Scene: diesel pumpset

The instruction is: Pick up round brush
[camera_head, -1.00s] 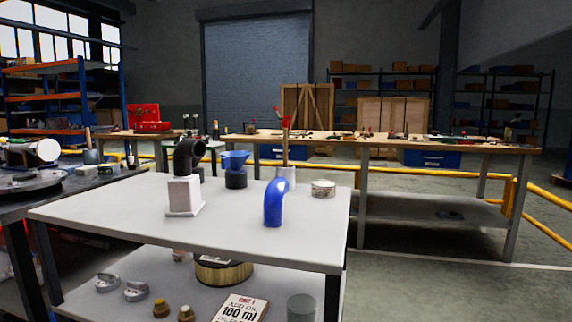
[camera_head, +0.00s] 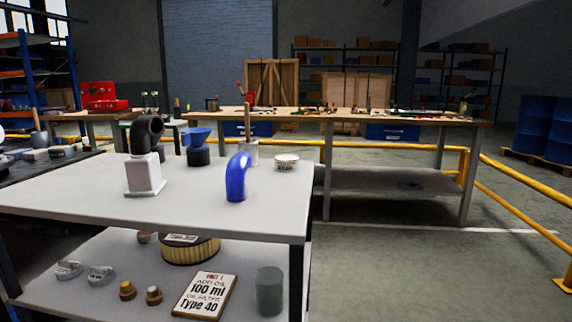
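A wooden handle (camera_head: 247,121) stands upright in a light-coloured cup (camera_head: 250,153) at the back of the white table. Its lower end is hidden in the cup, so I cannot tell whether it is the round brush. Another wooden handle (camera_head: 36,118) sticks up at the far left, by the dark bench. Its lower end is not clear either. I see no bristles on either one. Neither of my grippers is in view.
A yellow rail (camera_head: 520,182) runs at right. Floor right of the table is clear.

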